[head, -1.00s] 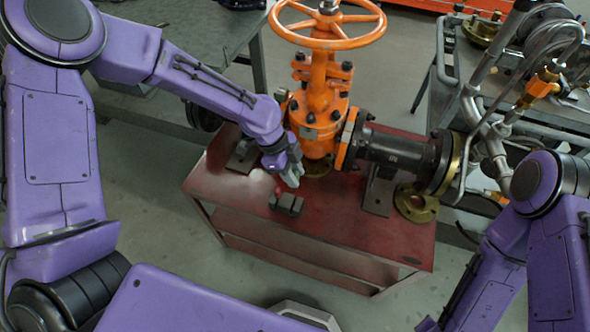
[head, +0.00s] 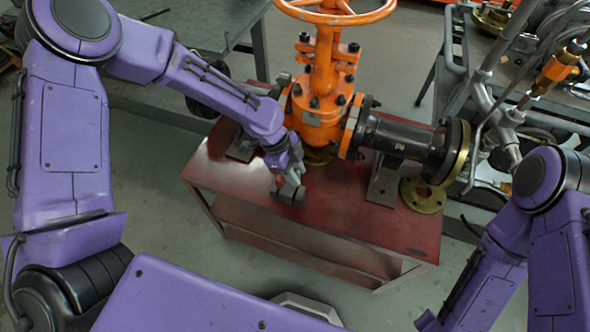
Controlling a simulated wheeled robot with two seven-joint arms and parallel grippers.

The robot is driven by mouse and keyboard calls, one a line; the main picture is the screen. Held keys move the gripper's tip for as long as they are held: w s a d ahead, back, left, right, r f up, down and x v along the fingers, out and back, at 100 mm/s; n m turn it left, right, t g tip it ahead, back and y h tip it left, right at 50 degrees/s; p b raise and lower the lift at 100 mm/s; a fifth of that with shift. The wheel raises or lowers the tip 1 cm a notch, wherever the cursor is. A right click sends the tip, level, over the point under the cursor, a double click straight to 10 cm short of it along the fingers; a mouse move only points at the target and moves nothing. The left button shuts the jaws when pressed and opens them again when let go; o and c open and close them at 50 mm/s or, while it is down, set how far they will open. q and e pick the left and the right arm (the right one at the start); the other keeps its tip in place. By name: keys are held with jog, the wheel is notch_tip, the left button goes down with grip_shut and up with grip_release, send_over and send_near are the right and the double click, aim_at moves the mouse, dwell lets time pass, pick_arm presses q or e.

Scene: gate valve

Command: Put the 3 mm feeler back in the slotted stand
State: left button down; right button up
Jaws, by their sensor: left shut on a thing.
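The slotted stand (head: 287,194) is a small dark grey block on the red bench, in front of the orange valve. My left gripper (head: 291,181) is directly over the stand, its fingertips at or just above the block's top. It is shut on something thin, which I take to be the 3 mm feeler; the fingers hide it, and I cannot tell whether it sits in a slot. My right arm shows at the right edge, but its gripper is out of view.
The orange gate valve (head: 322,100) stands just behind my left gripper, with a black flanged pipe (head: 405,143) to its right. A brass flange (head: 423,194) lies on the red bench (head: 340,218). The bench's front right is clear. A cluttered grey table stands at right.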

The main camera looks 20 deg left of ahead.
pick_arm(q)
jog(key=shift+p, duration=0.65)
dwell(1.1)
jog(key=shift+f+b, duration=2.05)
jog(key=shift+f, duration=0.8)
jog(key=c, duration=0.7)
grip_release()
jog(key=shift+c, duration=0.2)
jog(key=v, duration=1)
jog(key=shift+a+r, duration=0.2)
jog(key=shift+r, duration=0.05)
